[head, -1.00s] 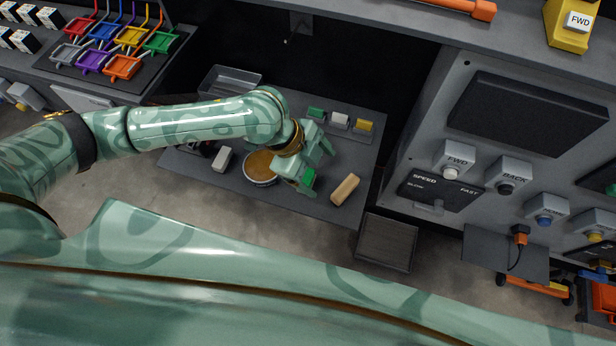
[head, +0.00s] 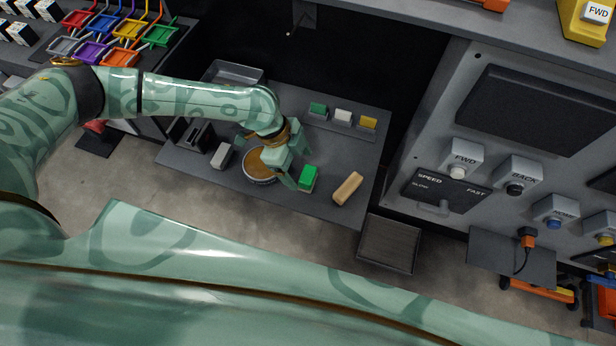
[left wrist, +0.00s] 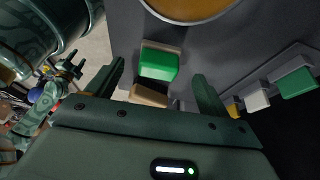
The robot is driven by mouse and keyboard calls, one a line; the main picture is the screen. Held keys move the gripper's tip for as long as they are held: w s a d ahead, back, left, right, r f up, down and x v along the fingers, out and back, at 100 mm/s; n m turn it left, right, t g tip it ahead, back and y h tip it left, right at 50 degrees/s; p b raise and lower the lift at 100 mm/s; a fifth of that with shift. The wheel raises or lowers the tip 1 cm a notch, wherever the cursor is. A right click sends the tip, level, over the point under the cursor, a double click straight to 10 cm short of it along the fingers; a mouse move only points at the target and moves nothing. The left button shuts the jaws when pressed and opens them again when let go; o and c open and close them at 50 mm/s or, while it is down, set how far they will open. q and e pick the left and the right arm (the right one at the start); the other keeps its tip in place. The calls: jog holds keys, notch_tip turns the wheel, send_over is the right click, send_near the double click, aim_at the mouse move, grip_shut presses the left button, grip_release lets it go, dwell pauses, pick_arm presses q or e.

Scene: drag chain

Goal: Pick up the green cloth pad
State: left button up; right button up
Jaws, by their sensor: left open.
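The green pad (head: 308,177) is a small block with a bright green face and a paler side. It lies on the dark grey table (head: 330,208), between a round tin of brown stuff (head: 262,166) and a tan block (head: 348,187). My left gripper (head: 298,165) is open and empty beside the pad, on its tin side. In the left wrist view the green pad (left wrist: 158,64) shows between my two spread fingers (left wrist: 158,72), beyond their tips and apart from them. A teal gripper (left wrist: 70,66), apparently my right one, shows small at the left wrist view's left edge.
A rack at the back holds small green (head: 318,108), white (head: 343,116) and yellow (head: 368,122) blocks. A grey block (head: 222,156) lies left of the tin. A dark tray (head: 389,244) sits past the front right corner. A button panel (head: 480,190) stands at right.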

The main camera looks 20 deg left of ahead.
aim_at(306, 174)
pick_arm(q)
jog(key=x, duration=0.2)
jog(key=b+x, duration=0.1)
jog(key=x, duration=0.2)
jog(key=shift+d, duration=0.35)
jog(key=shift+r, duration=0.1)
jog(key=c, duration=1.1)
jog(key=shift+r, duration=0.1)
